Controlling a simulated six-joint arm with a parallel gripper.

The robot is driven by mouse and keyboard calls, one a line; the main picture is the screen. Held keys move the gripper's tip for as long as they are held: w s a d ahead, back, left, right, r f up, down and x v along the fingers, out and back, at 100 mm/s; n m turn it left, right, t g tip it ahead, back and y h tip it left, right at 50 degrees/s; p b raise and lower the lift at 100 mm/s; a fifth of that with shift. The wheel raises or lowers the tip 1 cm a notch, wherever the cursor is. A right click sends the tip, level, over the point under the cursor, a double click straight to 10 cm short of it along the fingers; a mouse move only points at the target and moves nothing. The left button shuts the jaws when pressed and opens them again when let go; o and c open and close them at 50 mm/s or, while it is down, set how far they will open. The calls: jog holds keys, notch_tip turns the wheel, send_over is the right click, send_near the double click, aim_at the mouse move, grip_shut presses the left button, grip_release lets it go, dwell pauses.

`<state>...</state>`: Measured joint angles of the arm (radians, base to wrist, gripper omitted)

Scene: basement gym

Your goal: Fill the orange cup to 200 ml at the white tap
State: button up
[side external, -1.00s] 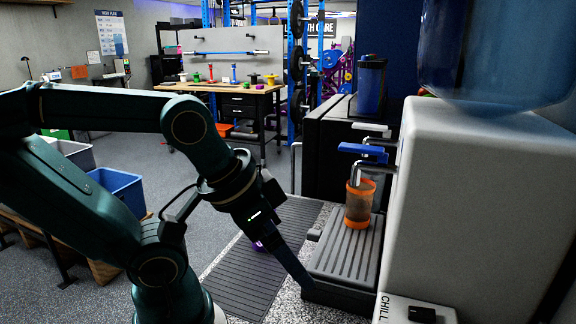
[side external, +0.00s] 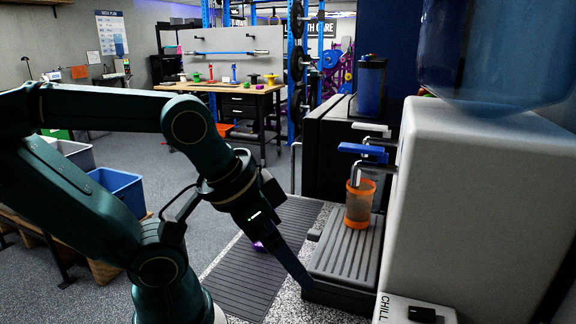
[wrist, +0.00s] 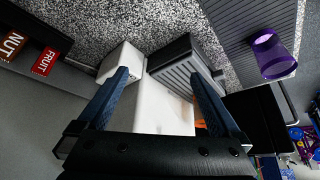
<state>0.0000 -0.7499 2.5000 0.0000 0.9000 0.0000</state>
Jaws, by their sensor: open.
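The orange cup (side external: 360,204) stands upright on the grey drip tray (side external: 335,262) of the white dispenser (side external: 450,200). In the side view it is below the spout of the blue-levered tap (side external: 362,150). Its wall is see-through, but I cannot read a level or marks. The white-levered tap (side external: 371,128) is just behind; its spout is partly hidden. My gripper (side external: 290,264) is left of the tray, apart from the cup. In the wrist view my gripper (wrist: 159,73) is open with nothing between its fingers. A sliver of orange shows there beside the right finger.
A purple cup (wrist: 272,56) is on the ribbed mat (wrist: 235,25), mostly hidden behind my gripper in the side view. Boxes labelled NUT (wrist: 12,44) and FRUIT (wrist: 45,62) show in the wrist view.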

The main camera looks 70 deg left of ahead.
jog(key=c, duration=0.9)
jog(key=shift+s+a+f+n, duration=0.1)
jog(key=shift+n, duration=0.3)
jog(key=c, duration=0.4)
jog(key=a+r+n+y, duration=0.1)
jog(key=a, duration=0.1)
jog(key=w+a+r+n+y, duration=0.1)
jog(key=a+n, duration=0.1)
jog(key=w+a+r+n+y, duration=0.1)
jog(key=a+r+y, duration=0.1)
jog(key=a, duration=0.1)
jog(key=shift+r, duration=0.1)
grip_shut()
jog(key=w+a+r+n+t+y, duration=0.1)
jog(key=w+a+r+n+y, duration=0.35)
jog(key=r, duration=0.25)
jog(key=shift+w+d+r+t+y, duration=0.4)
jog(key=shift+w+d+r+t, duration=0.3)
jog(key=shift+w+r, duration=0.75)
jog(key=shift+w+d+r+t+y, duration=0.35)
jog(key=shift+w+d+r+t, duration=0.35)
jog(key=shift+w+r, duration=0.7)
jog(key=shift+w+d+r+t+y, duration=0.4)
jog(key=shift+w+d+r+t, duration=0.3)
jog(key=shift+w+r, duration=0.7)
jog(key=shift+a, duration=0.1)
